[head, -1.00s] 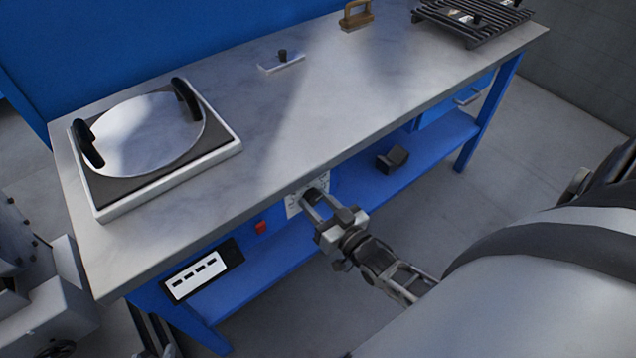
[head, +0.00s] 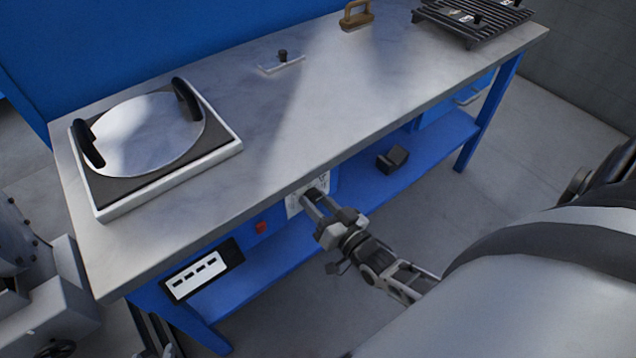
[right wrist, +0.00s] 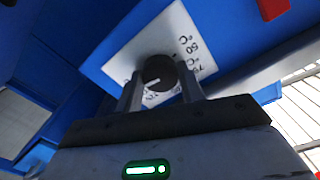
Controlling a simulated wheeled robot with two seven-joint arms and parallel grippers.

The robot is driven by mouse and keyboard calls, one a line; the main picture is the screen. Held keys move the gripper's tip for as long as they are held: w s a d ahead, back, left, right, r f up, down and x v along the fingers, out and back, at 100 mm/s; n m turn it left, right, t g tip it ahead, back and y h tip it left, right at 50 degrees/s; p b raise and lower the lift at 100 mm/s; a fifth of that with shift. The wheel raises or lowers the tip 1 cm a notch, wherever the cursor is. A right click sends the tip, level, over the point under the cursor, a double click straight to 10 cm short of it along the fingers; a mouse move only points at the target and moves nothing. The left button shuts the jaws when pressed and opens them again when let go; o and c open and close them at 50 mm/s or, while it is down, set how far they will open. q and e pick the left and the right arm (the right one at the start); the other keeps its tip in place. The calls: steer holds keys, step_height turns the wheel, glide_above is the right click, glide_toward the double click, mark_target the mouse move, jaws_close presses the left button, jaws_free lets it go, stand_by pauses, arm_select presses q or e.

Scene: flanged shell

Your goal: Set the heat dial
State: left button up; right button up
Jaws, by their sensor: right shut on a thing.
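The heat dial (right wrist: 158,72) is a round black knob with a pale pointer line, on a white plate (right wrist: 128,52) with temperature marks on the blue front of the bench. In the right wrist view the pointer aims to the lower left. Marks that look like 50 °C and 70 °C show on the plate's right; others are partly hidden. My right gripper (right wrist: 160,92) is shut on the dial, one finger on each side. In the head view my right gripper (head: 313,200) reaches the white plate (head: 294,205) under the tabletop edge and hides the dial.
A red switch (head: 261,227) and a black-and-white panel (head: 203,272) sit left of the plate. On the bench top (head: 300,125) are a round metal plate with black handles (head: 150,130), a small handled piece (head: 282,63), a brown-handled tool (head: 356,15) and a rack (head: 475,20).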

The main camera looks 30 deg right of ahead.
steer(key=o, duration=1)
steer(key=shift+w+r, duration=0.1)
steer(key=shift+c, duration=0.2)
steer(key=s+d, duration=0.1)
steer(key=s, duration=1.5)
steer(key=shift+d, duration=0.15)
